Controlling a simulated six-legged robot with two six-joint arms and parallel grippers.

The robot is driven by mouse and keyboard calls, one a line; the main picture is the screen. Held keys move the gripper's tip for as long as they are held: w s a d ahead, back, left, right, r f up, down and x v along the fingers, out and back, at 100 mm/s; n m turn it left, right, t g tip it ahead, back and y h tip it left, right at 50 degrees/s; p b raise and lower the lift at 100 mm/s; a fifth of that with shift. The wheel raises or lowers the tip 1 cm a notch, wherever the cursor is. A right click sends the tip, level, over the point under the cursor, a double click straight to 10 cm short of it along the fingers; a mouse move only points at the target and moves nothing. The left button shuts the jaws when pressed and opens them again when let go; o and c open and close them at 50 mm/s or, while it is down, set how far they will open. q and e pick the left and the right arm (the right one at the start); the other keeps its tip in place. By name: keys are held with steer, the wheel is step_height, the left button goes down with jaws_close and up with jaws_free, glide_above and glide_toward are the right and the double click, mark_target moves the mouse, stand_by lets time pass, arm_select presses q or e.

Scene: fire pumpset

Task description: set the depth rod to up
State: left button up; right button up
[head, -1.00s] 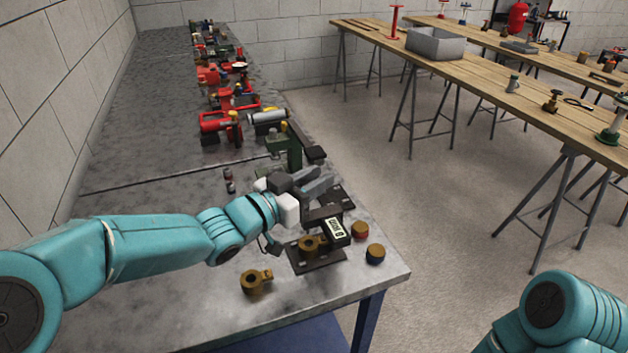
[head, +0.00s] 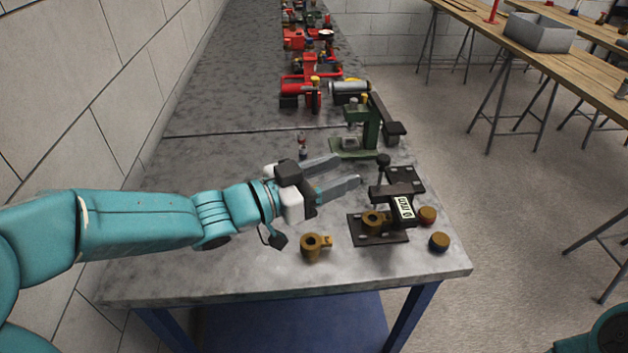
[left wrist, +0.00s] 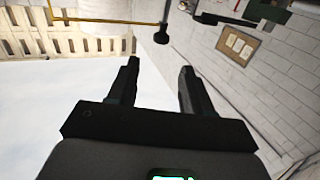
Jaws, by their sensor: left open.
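A dark upright rod with a round black knob (head: 383,160), which looks like the depth rod, stands at the back of a small black gauge fixture (head: 400,190). The fixture has a white-faced digital readout (head: 405,207). The rod's lower end is hidden, so I cannot tell its setting. My left gripper (head: 348,170) is open and empty, its fingers pointing right, just left of the knob and apart from it. In the left wrist view the open fingers (left wrist: 158,88) show nothing between them. A dark round knob on a stem (left wrist: 161,36) shows beyond them. My right gripper is out of view.
A brass ring piece (head: 372,219) sits on the fixture's base. Another (head: 314,247) lies on the bench left of it. Two brown round pieces (head: 428,215) (head: 439,241) are to the right. A green press (head: 370,130) stands behind. The bench's near left is clear.

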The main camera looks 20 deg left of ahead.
arm_select(q)
steer(key=shift+v, duration=2.05)
